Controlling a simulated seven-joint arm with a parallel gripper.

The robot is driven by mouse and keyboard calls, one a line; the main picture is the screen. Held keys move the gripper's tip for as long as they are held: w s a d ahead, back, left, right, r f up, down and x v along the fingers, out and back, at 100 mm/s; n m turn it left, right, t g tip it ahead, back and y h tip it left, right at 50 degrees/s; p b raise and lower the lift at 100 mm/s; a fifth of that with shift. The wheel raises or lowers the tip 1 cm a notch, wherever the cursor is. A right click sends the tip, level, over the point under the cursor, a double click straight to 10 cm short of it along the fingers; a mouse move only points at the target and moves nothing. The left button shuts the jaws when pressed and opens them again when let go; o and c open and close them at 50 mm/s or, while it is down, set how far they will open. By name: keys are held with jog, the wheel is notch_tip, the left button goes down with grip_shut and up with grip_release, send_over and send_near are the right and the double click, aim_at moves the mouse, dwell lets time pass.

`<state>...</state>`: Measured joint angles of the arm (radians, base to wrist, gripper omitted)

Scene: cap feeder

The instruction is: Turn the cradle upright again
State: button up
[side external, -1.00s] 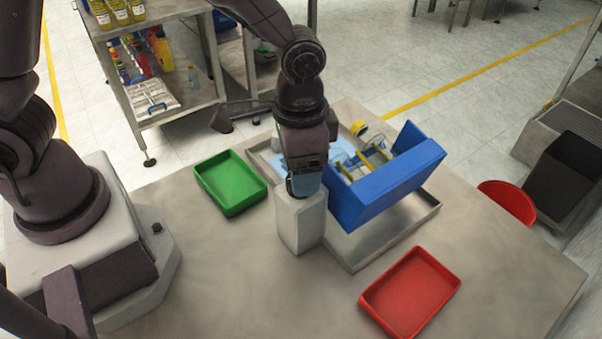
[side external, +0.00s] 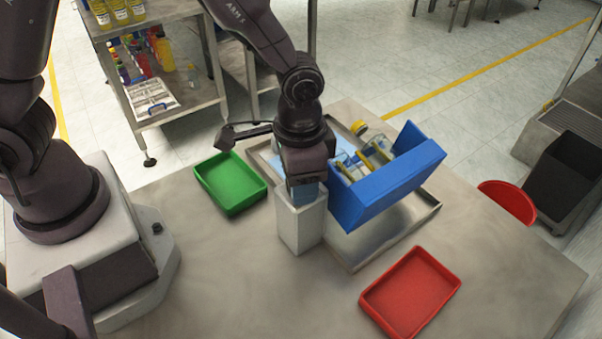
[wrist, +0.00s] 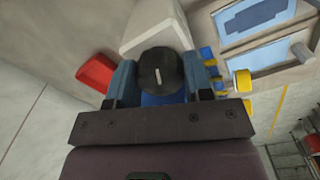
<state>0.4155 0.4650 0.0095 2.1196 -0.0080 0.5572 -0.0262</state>
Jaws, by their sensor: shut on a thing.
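The blue cradle (side external: 390,188) is tilted beside the pale post (side external: 300,225), above a metal tray (side external: 360,250). Clear jars with yellow parts (side external: 375,155) show in and behind its raised side. My gripper (side external: 305,190) points down at the top of the post, left of the cradle. In the wrist view, a round dark knob with a white mark (wrist: 160,72) sits between the two blue fingers of my gripper (wrist: 160,82), which are shut on it. The side view hides the knob behind my wrist.
A green tray (side external: 230,183) lies left of the post and a red tray (side external: 410,292) in front on the right. A round red item (side external: 506,202) is at the table's right edge.

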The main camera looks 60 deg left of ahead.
jog(key=n, duration=0.4)
jog(key=shift+n, duration=0.4)
jog(key=n, duration=0.4)
jog(key=shift+n, duration=0.3)
jog(key=o, duration=0.8)
